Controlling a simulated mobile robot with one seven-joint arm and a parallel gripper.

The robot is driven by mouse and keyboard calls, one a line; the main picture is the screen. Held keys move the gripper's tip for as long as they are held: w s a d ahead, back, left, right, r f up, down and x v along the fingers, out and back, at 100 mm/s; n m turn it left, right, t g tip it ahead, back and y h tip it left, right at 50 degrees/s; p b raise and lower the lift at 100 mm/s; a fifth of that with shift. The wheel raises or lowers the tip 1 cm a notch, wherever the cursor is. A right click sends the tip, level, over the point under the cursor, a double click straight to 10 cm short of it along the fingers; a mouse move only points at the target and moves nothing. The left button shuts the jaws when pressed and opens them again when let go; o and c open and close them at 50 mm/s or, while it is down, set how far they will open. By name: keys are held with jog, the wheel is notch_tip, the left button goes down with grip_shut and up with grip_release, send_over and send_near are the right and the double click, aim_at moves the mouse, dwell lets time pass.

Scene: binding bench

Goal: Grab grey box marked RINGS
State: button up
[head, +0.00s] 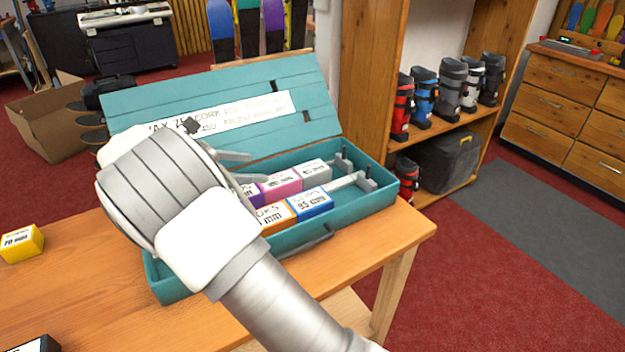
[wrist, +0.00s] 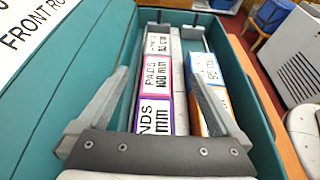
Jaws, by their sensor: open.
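A grey box (head: 314,170) stands at the far end of the back row in the open teal case (head: 375,201). It also shows in the wrist view (wrist: 158,44), at the far end of the left row; its label is too small to read surely as RINGS. My gripper (head: 259,167) is open and empty, over the case and short of the grey box. In the wrist view its fingers (wrist: 157,76) spread to either side of the left row, with the grey box ahead between them. My arm hides the case's near left part in the head view.
A magenta box (wrist: 156,76) marked PADS touches or nearly touches the grey box, with a purple box (wrist: 153,112) behind it. Blue (head: 311,203) and orange (head: 277,217) boxes form the other row. The case lid (head: 300,88) stands open. A yellow box (head: 22,243) lies on the bench.

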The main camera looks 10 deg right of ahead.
jog(key=shift+w+f, duration=0.1)
jog(key=shift+f, duration=0.15)
jog(key=b, duration=0.3)
send_near(318, 166)
jog(key=shift+w+d+f, duration=0.1)
jog(key=shift+d+f, duration=0.1)
jog(key=shift+f, duration=0.25)
jog(key=shift+w+d+f, duration=0.1)
jog(key=shift+d+f, duration=0.1)
jog(key=shift+f, duration=0.25)
jog(key=shift+r+b+x, duration=0.15)
jog(key=shift+b+x, duration=0.3)
jog(key=shift+x, duration=0.6)
jog(key=shift+r+b+x, duration=0.2)
jog(key=shift+b+x, duration=0.25)
jog(key=shift+x, duration=0.55)
jog(key=shift+r+b+x, duration=0.15)
jog(key=shift+b+x, duration=0.3)
jog(key=shift+x, duration=0.6)
jog(key=shift+w+d+r, duration=0.1)
jog(key=shift+d, duration=0.1)
jog(key=c, duration=1.4)
